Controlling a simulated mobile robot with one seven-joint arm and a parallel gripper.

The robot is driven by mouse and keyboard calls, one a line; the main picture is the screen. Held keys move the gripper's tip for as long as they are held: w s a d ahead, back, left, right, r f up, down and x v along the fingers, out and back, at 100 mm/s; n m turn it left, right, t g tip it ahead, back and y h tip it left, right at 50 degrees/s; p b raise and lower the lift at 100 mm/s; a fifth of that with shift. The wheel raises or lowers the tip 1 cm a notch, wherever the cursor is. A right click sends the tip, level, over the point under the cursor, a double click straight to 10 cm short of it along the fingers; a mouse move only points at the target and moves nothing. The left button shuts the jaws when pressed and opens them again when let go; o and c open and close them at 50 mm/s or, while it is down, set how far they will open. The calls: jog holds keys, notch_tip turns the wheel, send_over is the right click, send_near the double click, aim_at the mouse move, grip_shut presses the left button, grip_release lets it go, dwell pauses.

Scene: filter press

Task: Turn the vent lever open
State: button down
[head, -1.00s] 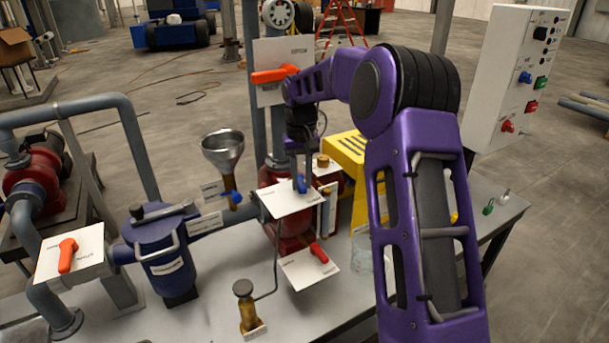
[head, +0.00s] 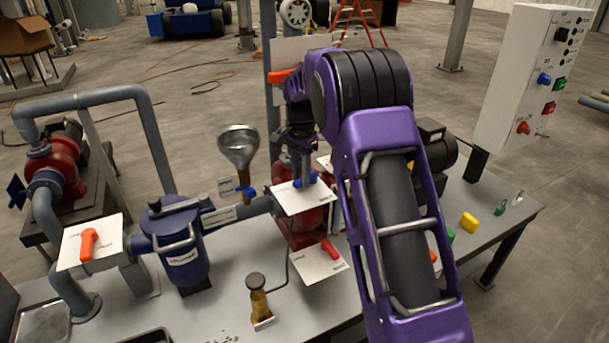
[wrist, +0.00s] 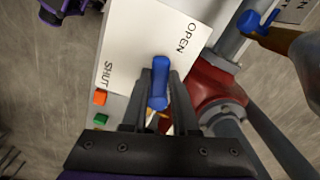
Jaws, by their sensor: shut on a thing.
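A blue lever (wrist: 159,84) stands on a white plate (wrist: 150,40) marked OPEN at its upper right and SHUT at its lower left in the wrist view. The lever lies between those two words. My gripper (wrist: 158,80) is shut on the lever, with one finger on each side. In the head view my gripper (head: 302,172) reaches down to the same white plate (head: 303,198), and a bit of blue shows beside the fingers. The name on the plate is too small to read there.
Other handles are close by: a red one (head: 329,248) just below, a blue valve (head: 246,191) by the funnel (head: 238,145), and orange ones (head: 88,243) on other plates. A brass fitting (head: 258,298) stands on the bench. My arm hides the bench's middle right.

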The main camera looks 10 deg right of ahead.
jog(key=shift+w+a+m, duration=0.15)
jog(key=shift+w+m, duration=0.2)
jog(key=shift+m, duration=0.55)
jog(key=shift+w+a+m, duration=0.15)
jog(key=shift+w+m, duration=0.15)
jog(key=shift+m, duration=0.6)
jog(key=c, duration=0.7)
grip_release()
notch_tip(320, 180, up, 17)
jog(key=shift+r, duration=0.2)
